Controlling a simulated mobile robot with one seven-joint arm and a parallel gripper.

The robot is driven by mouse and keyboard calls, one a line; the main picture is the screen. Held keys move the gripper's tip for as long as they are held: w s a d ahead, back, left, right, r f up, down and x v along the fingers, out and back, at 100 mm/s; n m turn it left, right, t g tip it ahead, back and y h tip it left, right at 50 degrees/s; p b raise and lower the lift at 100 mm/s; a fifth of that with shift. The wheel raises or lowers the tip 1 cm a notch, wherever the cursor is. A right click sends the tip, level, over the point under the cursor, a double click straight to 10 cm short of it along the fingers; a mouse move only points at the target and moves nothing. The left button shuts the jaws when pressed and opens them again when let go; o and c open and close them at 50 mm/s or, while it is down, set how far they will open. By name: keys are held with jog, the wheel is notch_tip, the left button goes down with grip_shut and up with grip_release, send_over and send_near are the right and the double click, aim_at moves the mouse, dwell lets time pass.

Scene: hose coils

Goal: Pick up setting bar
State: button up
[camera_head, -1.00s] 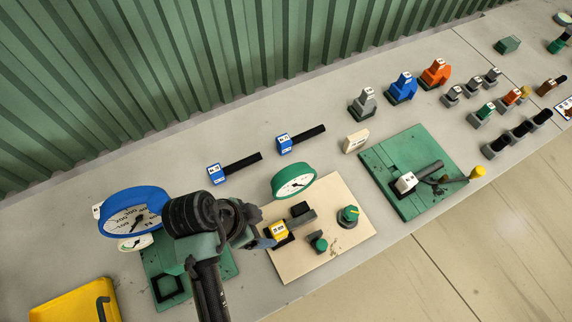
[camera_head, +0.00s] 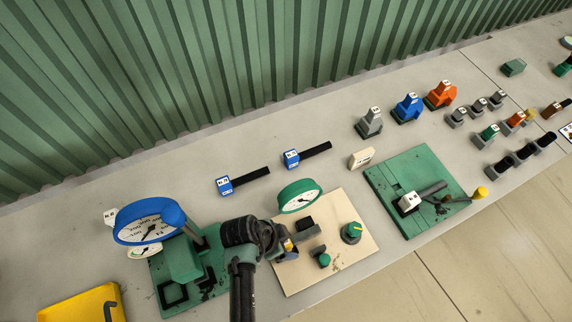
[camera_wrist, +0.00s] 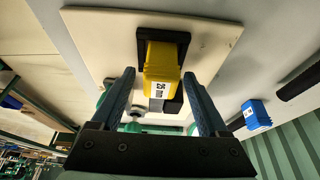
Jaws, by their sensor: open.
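A yellow-headed bar with a white label (camera_wrist: 162,72) sits at a black square frame (camera_wrist: 163,36) on the cream board (camera_head: 351,254). I take it to be the setting bar. In the head view only a little of its yellow head (camera_head: 289,245) shows beside my gripper (camera_head: 281,242). In the wrist view my gripper (camera_wrist: 159,78) is open, with one finger on each side of the yellow head. Gaps seem to remain between fingers and head; contact cannot be told. The bar's grey shaft is partly hidden behind the head.
A green-rimmed gauge (camera_head: 299,196) stands close behind, with green knobs (camera_head: 352,233) to the right on the board. A blue gauge (camera_head: 148,221) and green fixture (camera_head: 182,262) stand left. Two blue-headed bars (camera_head: 292,158) (camera_head: 225,185) lie at the back.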

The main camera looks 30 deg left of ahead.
jog(key=shift+f, duration=0.2)
jog(key=shift+c, duration=0.3)
grip_shut()
jog(key=shift+w, duration=0.1)
